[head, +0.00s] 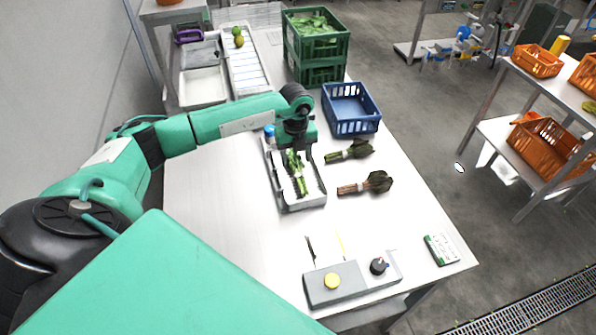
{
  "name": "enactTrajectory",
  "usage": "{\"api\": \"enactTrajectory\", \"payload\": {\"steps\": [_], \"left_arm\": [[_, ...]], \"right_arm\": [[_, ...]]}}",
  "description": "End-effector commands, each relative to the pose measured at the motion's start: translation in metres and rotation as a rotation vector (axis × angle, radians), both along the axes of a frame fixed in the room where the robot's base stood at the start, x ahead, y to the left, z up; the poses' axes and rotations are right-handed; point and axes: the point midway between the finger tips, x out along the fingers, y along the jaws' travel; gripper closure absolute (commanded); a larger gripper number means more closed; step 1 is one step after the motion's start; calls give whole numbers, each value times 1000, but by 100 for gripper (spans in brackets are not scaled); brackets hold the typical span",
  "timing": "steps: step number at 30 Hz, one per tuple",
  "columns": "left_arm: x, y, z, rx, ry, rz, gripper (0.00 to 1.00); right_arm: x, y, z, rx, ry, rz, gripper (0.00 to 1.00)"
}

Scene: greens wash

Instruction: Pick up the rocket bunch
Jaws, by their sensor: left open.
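My left gripper (293,158) is open and points down over the grey tray (288,207) in the middle of the table. A leafy green bunch (301,184) lies lengthwise in the tray, right under the gripper and partly hidden by it. I cannot tell whether the fingers touch it. A second green bunch with pale stems (350,151) lies on the table just right of the tray. A darker bunch with reddish stems (366,185) lies in front of that one. No label shows which bunch is the rocket. My right gripper is out of view.
A blue crate (351,122) and stacked green crates (318,72) stand behind the bunches. A grey box with a yellow button (333,284) is at the table's front. The table (225,215) is bare left of the tray.

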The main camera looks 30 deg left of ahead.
Motion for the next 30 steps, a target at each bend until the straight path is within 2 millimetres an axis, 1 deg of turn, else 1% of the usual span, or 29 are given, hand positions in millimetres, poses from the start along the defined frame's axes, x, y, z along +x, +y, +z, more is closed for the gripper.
{"api": "enactTrajectory", "payload": {"steps": [4,7,11,15,18,24,29,30], "left_arm": [[0,-1,-7,-1,0,0,45],[-1,-3,-15,-1,2,1,45],[-3,-7,-33,-1,3,1,45],[-2,-7,-52,-1,1,1,45],[-2,-6,-57,-1,0,1,45],[-2,-6,-58,-1,-1,0,45],[-2,-6,-58,-1,-1,1,77],[-2,-6,-58,-1,-1,1,85]], "right_arm": [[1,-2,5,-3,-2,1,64],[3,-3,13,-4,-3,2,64],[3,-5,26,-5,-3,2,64],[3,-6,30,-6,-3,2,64],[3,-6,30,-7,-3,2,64],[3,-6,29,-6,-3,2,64],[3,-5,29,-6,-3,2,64],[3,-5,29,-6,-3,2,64]]}}
